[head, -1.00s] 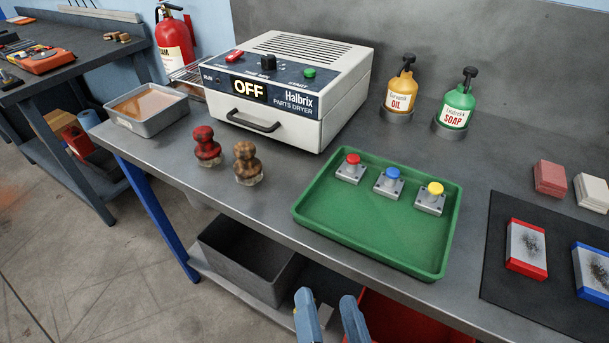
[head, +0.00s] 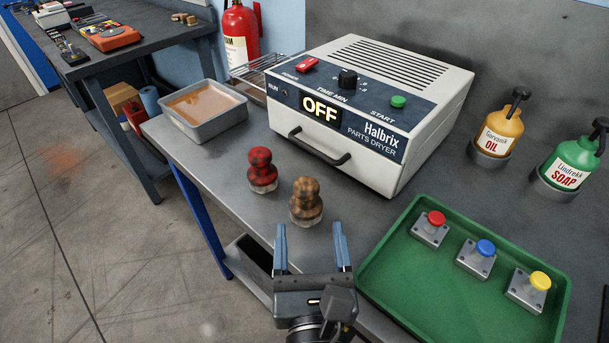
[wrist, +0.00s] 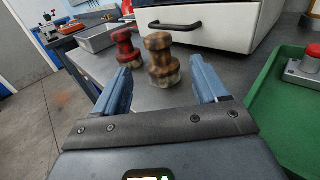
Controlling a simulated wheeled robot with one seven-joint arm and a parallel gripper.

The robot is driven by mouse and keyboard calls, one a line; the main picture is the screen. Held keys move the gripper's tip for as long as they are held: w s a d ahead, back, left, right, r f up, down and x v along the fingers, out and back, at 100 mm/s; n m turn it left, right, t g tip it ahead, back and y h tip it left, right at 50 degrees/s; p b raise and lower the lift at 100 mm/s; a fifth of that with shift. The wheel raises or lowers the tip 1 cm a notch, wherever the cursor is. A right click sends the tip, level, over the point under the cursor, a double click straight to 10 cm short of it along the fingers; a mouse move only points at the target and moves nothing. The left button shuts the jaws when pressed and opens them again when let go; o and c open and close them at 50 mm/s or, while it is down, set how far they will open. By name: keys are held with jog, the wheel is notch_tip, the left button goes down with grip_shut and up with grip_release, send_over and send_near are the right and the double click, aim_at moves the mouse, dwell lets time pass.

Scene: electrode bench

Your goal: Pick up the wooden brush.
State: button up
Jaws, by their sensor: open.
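The wooden brush (head: 306,203), brown with a knobbed handle and pale bristles, stands upright on the grey bench near its front edge. It also shows in the wrist view (wrist: 161,60), beyond the gap between my fingers. A red brush (head: 262,171) of the same shape stands to its left, also in the wrist view (wrist: 126,48). My gripper (head: 311,232) is open and empty, just in front of the wooden brush, its fingers pointing toward it. In the wrist view the fingers (wrist: 160,82) are spread, with nothing between them.
The parts dryer (head: 375,110), reading OFF, stands behind the brushes. A green tray (head: 440,300) with several buttons lies to the right. A grey basin (head: 206,128) of brownish liquid sits at the left. Oil (head: 500,132) and soap (head: 572,168) bottles stand at the right back.

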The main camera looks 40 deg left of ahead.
aim_at(310, 185)
jog(key=x, duration=0.9)
jog(key=shift+c, duration=0.3)
jog(key=c, duration=1)
jog(key=shift+r, duration=0.1)
jog(key=shift+r, duration=0.6)
jog(key=r+p, duration=0.1)
jog(key=r, duration=0.2)
jog(key=shift+w+d+r+p, duration=0.15)
jog(key=shift+d+p, duration=0.1)
jog(key=shift+p, duration=0.1)
jog(key=d+r+p, duration=0.2)
jog(key=d, duration=0.1)
jog(key=w+d, duration=0.1)
jog(key=shift+d+r+p, duration=0.15)
jog(key=shift+r+p, duration=0.25)
